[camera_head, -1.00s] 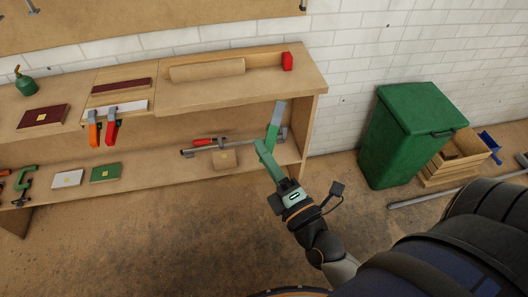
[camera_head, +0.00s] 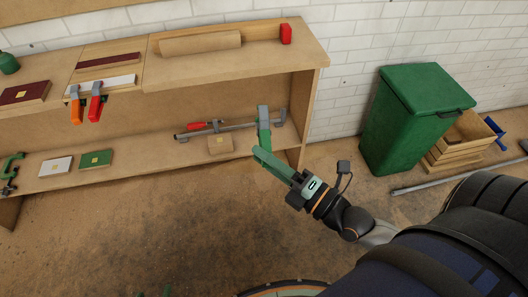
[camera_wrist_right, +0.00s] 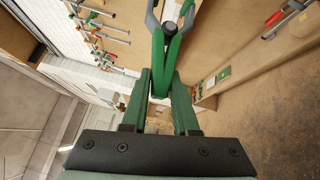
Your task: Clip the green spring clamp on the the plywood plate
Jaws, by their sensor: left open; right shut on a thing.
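The green spring clamp (camera_head: 264,128) is in my right gripper (camera_head: 262,154), raised in front of the shelf's right end. Its grey jaw end shows beside the shelf's side panel. In the right wrist view the clamp (camera_wrist_right: 163,48) sits between the green fingers of my gripper (camera_wrist_right: 160,82), with its grey jaws pointing away. A pale plywood plate (camera_head: 118,64) lies on the upper shelf, under a maroon strip and a white strip. I cannot tell for sure which board is the task's plate. My left gripper (camera_head: 153,292) shows only its fingertips, apart and empty, at the bottom edge.
An orange-handled clamp (camera_head: 75,105) and a red-handled clamp (camera_head: 96,103) grip the shelf's front edge. A tan curved piece (camera_head: 200,43) and a red block (camera_head: 286,34) lie on top. A bar clamp (camera_head: 205,132) lies below. A green bin (camera_head: 415,115) stands right.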

